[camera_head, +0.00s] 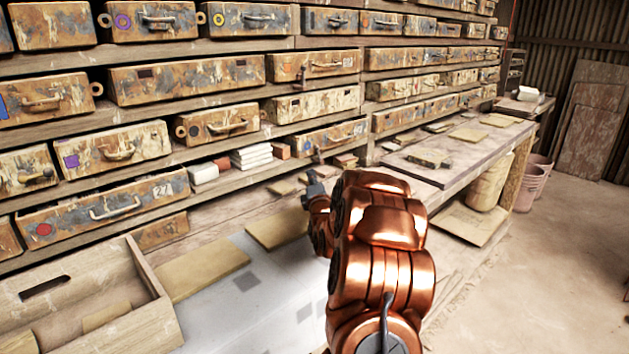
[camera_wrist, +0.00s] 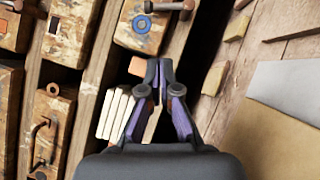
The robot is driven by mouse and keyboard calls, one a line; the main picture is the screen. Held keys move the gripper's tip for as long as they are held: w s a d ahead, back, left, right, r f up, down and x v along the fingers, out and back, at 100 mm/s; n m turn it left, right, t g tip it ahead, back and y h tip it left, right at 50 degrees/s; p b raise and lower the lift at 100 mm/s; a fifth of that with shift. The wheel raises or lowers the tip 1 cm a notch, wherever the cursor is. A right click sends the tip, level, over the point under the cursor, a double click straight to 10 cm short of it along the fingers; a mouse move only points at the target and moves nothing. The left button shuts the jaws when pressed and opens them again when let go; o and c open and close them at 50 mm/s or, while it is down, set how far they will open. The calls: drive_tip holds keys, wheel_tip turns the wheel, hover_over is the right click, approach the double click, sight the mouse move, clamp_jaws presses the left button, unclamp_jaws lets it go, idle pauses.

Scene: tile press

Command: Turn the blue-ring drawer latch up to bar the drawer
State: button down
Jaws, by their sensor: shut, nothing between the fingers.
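The drawer with the blue ring mark (camera_wrist: 142,24) is at the top of the wrist view. In the head view this appears to be the drawer (camera_head: 332,136) just beyond my gripper. Its latch (camera_wrist: 168,6) is a dark bar beside the ring, partly cut off by the wrist frame's top edge. In the head view the latch (camera_head: 317,154) appears to hang down over the drawer's lower edge. My gripper (camera_wrist: 160,68) is shut and empty, with its tips short of the drawer and apart from the latch. It also shows in the head view (camera_head: 311,178), low in front of the shelf.
White tiles (camera_head: 251,157) and a reddish brick (camera_wrist: 138,67) sit on the shelf near my fingers. Other drawers with handles surround them. The bench (camera_head: 225,268) below holds flat boards (camera_head: 278,229) and an open wooden box (camera_head: 152,280). Open floor lies at the right.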

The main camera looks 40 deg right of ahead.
sight(319, 154)
drive_tip(key=w+d, duration=0.1)
drive_tip(key=d, duration=0.1)
drive_tip(key=w+d+r+p, duration=0.1)
drive_tip(key=w, duration=0.1)
drive_tip(key=w+d+r, duration=0.1)
drive_tip(key=w+d, duration=0.1)
drive_tip(key=shift+d+r+p, duration=0.1)
drive_tip(key=shift+d+p, duration=0.25)
drive_tip(key=shift+w+d+r, duration=0.15)
drive_tip(key=shift+d+r, duration=0.05)
drive_tip(key=shift+d, duration=0.4)
